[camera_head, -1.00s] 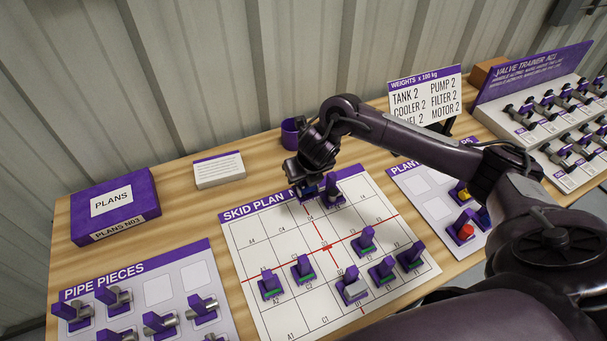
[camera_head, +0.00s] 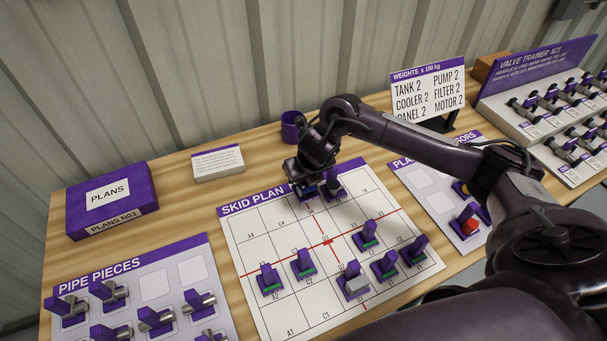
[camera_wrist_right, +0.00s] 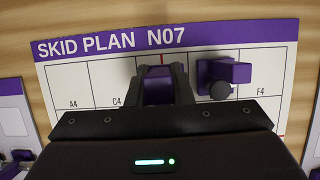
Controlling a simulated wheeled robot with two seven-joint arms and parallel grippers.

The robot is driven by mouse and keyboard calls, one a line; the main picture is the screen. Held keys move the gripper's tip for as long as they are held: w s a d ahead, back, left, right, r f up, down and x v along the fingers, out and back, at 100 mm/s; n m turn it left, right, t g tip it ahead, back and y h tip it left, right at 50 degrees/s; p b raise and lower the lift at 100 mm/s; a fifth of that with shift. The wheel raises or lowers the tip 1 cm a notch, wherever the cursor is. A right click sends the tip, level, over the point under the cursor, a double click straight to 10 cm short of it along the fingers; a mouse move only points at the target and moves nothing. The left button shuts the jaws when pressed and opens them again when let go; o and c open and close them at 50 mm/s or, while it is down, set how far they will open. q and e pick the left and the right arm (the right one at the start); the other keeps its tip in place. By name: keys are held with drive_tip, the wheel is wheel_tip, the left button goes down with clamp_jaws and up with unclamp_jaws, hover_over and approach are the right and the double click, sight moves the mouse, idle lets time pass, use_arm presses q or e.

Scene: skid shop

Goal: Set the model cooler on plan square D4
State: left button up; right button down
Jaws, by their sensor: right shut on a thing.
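The skid plan (camera_head: 250,240) is a white gridded sheet with red lines and a purple title strip. My right gripper (camera_head: 305,184) is over its back row and is shut on the purple handle of a piece that I take to be the model cooler (camera_wrist_right: 159,90). In the wrist view the gripper (camera_wrist_right: 160,70) stands just right of square C4, where D4 falls. A little blue shows at the held piece's base in the head view. The gripper hides the rest, so I cannot tell whether it touches the sheet. My left gripper is not in view.
A purple-handled piece with a dark cylinder (camera_wrist_right: 225,76) stands close right of my gripper. The pipe pieces board (camera_head: 155,285), plans box (camera_head: 112,203) and purple cup (camera_head: 292,127) lie around the plan.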

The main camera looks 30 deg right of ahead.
sight(305, 181)
drive_tip(key=shift+f+b, duration=1.3)
drive_tip(key=shift+f, duration=0.35)
drive_tip(key=shift+f+b, duration=0.7)
drive_tip(key=c, duration=1.2)
unclamp_jaws()
drive_tip(key=shift+r, duration=0.2)
drive_tip(key=shift+r+p, duration=0.45)
drive_tip(key=shift+p, duration=0.15)
wheel_tip(305, 181, up, 7)
drive_tip(key=p, duration=0.6)
